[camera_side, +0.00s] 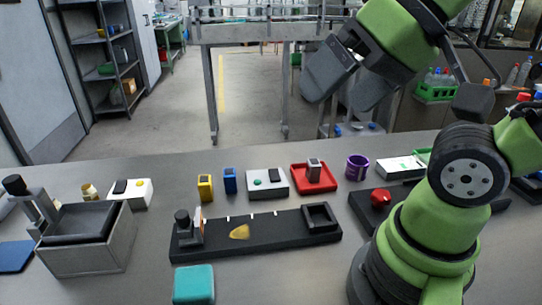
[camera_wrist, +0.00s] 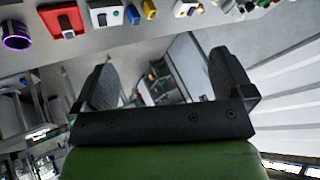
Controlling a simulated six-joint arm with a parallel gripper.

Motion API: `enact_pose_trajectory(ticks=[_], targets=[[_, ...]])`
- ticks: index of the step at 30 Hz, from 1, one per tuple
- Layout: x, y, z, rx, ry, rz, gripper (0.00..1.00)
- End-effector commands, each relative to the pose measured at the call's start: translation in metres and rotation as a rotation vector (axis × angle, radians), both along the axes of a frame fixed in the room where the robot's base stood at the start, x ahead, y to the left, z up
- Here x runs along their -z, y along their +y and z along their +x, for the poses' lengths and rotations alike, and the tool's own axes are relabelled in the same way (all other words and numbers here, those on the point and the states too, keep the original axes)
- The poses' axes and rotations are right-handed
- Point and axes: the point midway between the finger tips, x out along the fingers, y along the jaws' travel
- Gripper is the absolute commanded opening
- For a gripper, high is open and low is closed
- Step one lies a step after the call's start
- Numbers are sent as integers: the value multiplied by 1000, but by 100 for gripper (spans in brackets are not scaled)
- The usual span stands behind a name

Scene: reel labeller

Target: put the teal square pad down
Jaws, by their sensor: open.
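The teal square pad (camera_side: 194,284) lies on the grey table at the front, just in front of the long black fixture, in the side view. It does not show in the wrist view. My gripper (camera_side: 342,92) is raised high above the back of the table at the upper right, well away from the pad. In the wrist view its two dark fingers (camera_wrist: 165,80) stand wide apart with nothing between them.
The black fixture (camera_side: 285,231) lies behind the pad. A grey bin (camera_side: 90,262) stands left. A red tray (camera_side: 301,186), white boxes, yellow and blue blocks and a purple ring (camera_side: 357,166) line the back. A red button (camera_side: 380,198) is right. Bare table lies right of the pad.

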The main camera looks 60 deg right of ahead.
Motion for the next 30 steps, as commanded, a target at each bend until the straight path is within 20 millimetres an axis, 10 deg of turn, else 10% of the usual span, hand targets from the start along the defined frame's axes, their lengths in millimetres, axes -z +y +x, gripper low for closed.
enact_pose_trajectory(ticks=[14,23,30], targets=[[1,3,9,-95,33,-65,99],[28,39,74,-781,166,-507,99],[87,101,118,-1463,225,-881,99]])
